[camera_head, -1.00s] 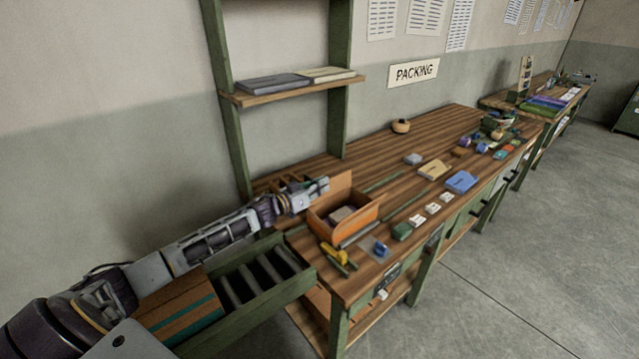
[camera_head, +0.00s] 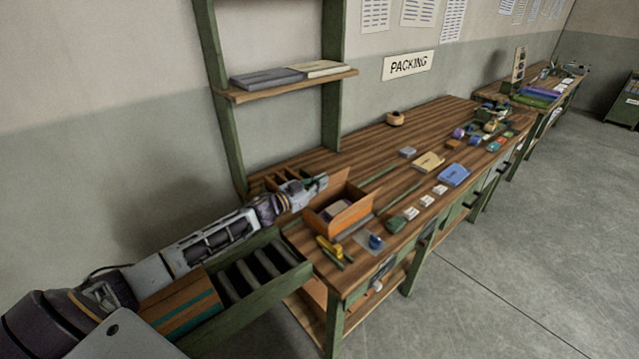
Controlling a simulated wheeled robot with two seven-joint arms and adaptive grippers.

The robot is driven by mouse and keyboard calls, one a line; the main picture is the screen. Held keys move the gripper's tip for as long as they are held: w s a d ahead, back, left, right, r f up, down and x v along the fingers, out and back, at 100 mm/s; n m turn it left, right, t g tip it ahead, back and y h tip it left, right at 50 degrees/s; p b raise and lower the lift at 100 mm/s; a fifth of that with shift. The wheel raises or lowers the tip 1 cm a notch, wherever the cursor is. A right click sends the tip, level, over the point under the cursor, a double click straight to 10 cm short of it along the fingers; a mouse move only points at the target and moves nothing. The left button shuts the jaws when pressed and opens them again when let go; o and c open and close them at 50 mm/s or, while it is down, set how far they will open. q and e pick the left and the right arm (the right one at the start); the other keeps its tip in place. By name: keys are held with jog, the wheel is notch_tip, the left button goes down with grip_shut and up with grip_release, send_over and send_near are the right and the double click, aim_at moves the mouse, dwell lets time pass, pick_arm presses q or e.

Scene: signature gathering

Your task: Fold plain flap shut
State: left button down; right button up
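An open cardboard box (camera_head: 322,223) stands on the near left part of the workbench. Its far flap (camera_head: 336,187) is plain brown and stands up at the back left. An orange flap or wall (camera_head: 353,217) stands on the near right side. Something pale and dark lies inside the box. My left gripper (camera_head: 318,185) is at the box's far left edge, close to the plain flap; I cannot tell whether it touches it. Its fingers are too small to read as open or shut. My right gripper is out of view.
A yellow tool (camera_head: 328,247) and a blue item (camera_head: 375,242) lie just in front of the box. A roller conveyor (camera_head: 265,268) with a striped carton (camera_head: 180,308) is at the left, under my arm. The bench's back middle is mostly clear.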

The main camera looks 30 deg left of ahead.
pick_arm(q)
jog(key=c, duration=1.7)
grip_release()
jog(key=shift+v, duration=5.95)
